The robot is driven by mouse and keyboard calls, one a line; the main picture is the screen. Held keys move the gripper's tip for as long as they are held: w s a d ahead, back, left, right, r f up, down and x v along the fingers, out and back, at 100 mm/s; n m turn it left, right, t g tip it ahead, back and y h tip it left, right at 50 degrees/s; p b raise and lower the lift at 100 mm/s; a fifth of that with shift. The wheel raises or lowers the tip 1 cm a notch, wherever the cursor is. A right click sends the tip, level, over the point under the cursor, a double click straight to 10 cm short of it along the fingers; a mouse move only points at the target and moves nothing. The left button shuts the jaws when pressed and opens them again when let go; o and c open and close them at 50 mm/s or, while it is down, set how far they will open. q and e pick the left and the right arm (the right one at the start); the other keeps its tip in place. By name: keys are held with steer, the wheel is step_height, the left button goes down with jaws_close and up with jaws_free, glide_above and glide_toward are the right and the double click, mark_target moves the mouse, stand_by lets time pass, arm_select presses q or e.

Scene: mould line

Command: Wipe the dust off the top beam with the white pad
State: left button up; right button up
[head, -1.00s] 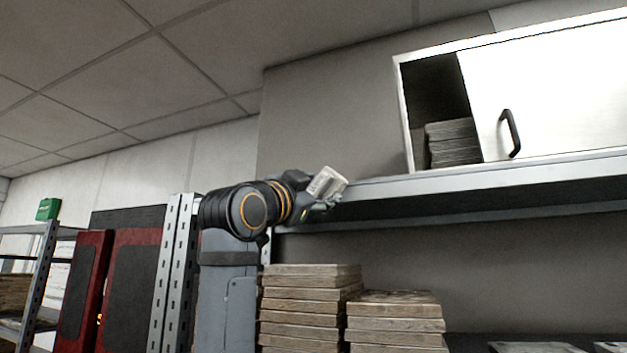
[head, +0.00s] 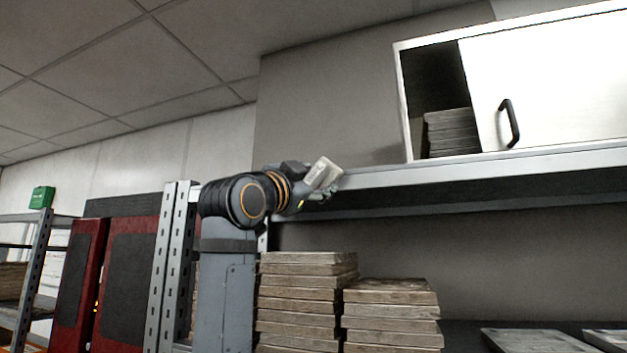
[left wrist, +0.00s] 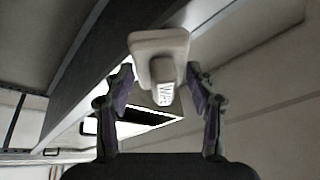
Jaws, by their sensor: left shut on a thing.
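The white pad (head: 322,173) is held up at the left end of the top beam (head: 480,166) in the head view. My left gripper (head: 315,190) is shut on the pad. In the left wrist view the pad (left wrist: 158,45) sits beyond the two fingers, with its labelled grip between them. The pad is tilted and appears close to the beam's near face; I cannot tell if it touches. No dust can be made out on the beam. My right gripper is in neither view.
A white cabinet (head: 550,85) with a black handle stands above the beam, its left part open on stacked slabs (head: 452,133). Stacks of worn boards (head: 300,300) stand below. A perforated metal post (head: 165,270) and red panels (head: 80,285) are at left.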

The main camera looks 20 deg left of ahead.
arm_select(q)
steer(key=shift+w, duration=0.6)
steer(key=shift+s+d, duration=0.15)
steer(key=shift+d, duration=2.05)
steer(key=shift+a, duration=0.1)
steer(key=shift+w+a, duration=0.2)
steer(key=shift+a, duration=2)
steer(key=shift+d, duration=0.1)
